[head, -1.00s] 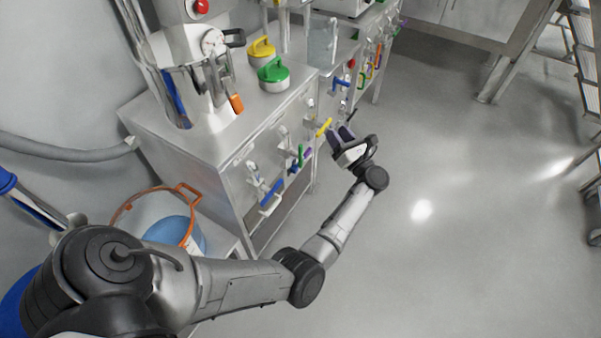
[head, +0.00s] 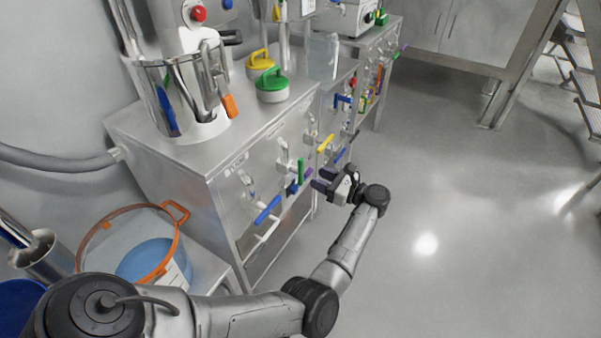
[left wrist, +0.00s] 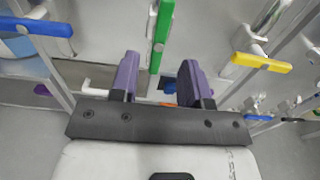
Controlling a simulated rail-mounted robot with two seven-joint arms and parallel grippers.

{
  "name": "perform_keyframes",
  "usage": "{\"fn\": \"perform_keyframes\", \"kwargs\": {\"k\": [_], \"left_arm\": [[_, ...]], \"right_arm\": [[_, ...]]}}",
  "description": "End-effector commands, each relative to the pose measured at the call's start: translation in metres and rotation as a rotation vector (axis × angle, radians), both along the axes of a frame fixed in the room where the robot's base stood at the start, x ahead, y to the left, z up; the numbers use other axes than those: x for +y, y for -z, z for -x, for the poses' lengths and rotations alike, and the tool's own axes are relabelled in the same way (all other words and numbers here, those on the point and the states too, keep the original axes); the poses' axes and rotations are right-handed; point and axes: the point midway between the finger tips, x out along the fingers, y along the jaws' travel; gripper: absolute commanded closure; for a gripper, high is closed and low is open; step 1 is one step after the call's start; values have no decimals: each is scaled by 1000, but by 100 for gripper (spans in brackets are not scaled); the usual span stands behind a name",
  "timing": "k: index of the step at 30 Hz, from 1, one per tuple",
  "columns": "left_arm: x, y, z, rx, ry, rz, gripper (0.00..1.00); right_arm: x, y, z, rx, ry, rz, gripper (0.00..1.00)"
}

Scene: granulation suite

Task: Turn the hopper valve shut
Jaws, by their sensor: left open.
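Several lever valves line the front of a steel cabinet; I cannot tell which one is the hopper valve, as labels are unreadable. The green handle (head: 300,171) is upright and also shows in the left wrist view (left wrist: 162,36). The blue handle (head: 267,210) is slanted, to its left. The yellow handle (head: 325,144) is to its right. My left gripper (head: 324,179) is open and empty in front of the cabinet. In the left wrist view its purple fingers (left wrist: 159,62) point at the panel, with the green handle between and beyond them, apparently untouched. My right gripper is out of view.
An orange-rimmed clear tub (head: 170,270) stands at lower left. Yellow (head: 260,63) and green (head: 272,88) lidded pots stand on the cabinet top. An orange-handled clamp (head: 230,105) is on the steel vessel. The floor to the right is open.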

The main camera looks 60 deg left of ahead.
Motion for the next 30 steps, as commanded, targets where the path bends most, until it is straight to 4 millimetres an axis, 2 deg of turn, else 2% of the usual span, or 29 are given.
{"fn": "perform_keyframes", "kwargs": {"k": [6, 12, 18, 28, 30], "left_arm": [[34, 2, 18, -1, -2, -3, 57], [54, 2, 29, 1, -1, -2, 57], [63, 1, 33, 1, 1, 0, 57], [65, 0, 34, 1, 1, 0, 57], [65, 0, 34, 1, 1, 0, 63]], "right_arm": [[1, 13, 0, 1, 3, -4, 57], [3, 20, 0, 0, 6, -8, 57], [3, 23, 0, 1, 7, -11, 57], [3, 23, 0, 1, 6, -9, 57], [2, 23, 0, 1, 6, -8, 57]]}}
